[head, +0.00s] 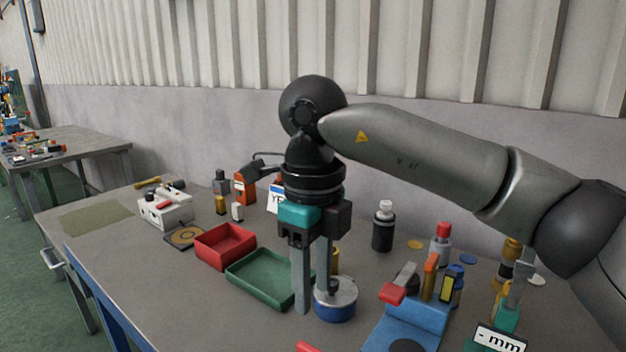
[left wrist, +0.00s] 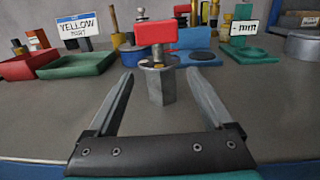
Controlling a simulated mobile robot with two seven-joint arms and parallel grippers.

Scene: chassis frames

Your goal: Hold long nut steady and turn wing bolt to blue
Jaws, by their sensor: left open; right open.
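The long nut (left wrist: 161,88) is a grey metal hex column standing upright on the table in the left wrist view. A round metal plate with small marks sits on top of it, and above that is the wing bolt (left wrist: 155,33) with its red block head. Which mark the head points to is too small to tell. My left gripper (left wrist: 160,76) is open, its fingers on both sides of the nut and apart from it; it is outside the head view. My right gripper (head: 313,287) is open and empty, pointing down beside a blue-and-white round pot (head: 336,298).
A green tray (head: 240,281) and a red bin (head: 207,263) lie left of my right gripper. A blue stand (head: 410,328) and a "- mm" sign (head: 498,340) are at right. A "YELLOW" sign (left wrist: 78,24) stands behind the trays.

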